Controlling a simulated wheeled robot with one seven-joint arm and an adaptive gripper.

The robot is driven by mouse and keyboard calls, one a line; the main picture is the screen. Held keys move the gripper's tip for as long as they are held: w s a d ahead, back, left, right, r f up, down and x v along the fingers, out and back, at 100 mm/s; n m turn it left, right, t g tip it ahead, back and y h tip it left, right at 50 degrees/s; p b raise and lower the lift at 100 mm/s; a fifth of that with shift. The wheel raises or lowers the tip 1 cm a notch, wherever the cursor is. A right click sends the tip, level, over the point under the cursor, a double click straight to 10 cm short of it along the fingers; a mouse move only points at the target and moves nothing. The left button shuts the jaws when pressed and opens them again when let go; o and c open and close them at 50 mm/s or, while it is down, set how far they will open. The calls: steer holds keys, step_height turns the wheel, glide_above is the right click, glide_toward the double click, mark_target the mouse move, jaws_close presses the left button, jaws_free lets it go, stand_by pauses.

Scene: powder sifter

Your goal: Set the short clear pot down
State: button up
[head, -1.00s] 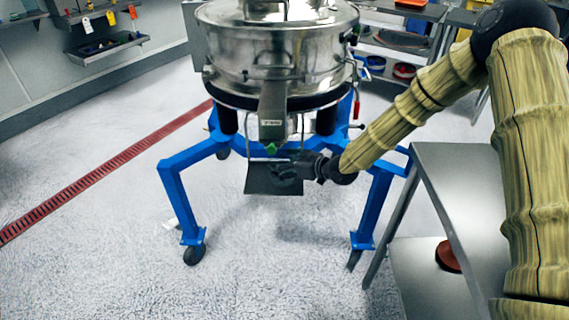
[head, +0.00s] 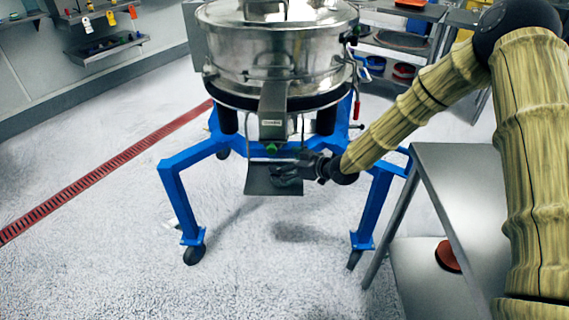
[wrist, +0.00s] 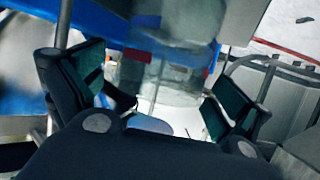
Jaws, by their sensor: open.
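The short clear pot (wrist: 168,72) shows in the wrist view as a blurred, see-through cylinder between and beyond my fingers. My gripper (wrist: 157,95) is open, with one green-padded finger on each side and a visible gap at the right finger. In the head view my gripper (head: 288,174) is over the dark square plate (head: 262,187) beneath the sifter's spout (head: 272,105). The pot is hard to make out there, and the wrist view does not clearly show what its base rests on.
The steel sifter (head: 240,45) stands above on a blue wheeled frame (head: 172,190), whose legs flank the plate. A steel table (head: 455,185) stands at the right, with a red-brown round thing (head: 447,256) on its lower shelf. Floor at the left is clear.

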steer(key=v, duration=1.2)
steer(key=s+d+f+m+g+h, duration=0.1)
steer(key=s+f+m+g+h, duration=0.35)
steer(key=s+f, duration=1.45)
steer(key=s+d+f+m+g+h, duration=0.1)
steer(key=s+d+f+m+h, duration=0.1)
steer(key=s, duration=0.6)
steer(key=s+d+f+m+g+h, duration=0.1)
steer(key=s+d+f, duration=0.3)
steer(key=s, duration=0.4)
steer(key=s+d+f+m+g+h, duration=0.2)
steer(key=s+d+f+h, duration=0.1)
steer(key=s, duration=0.6)
steer(key=shift+d+f+m+p, duration=0.25)
steer(key=shift+f+m+p, duration=0.05)
steer(key=shift+f+m, duration=0.1)
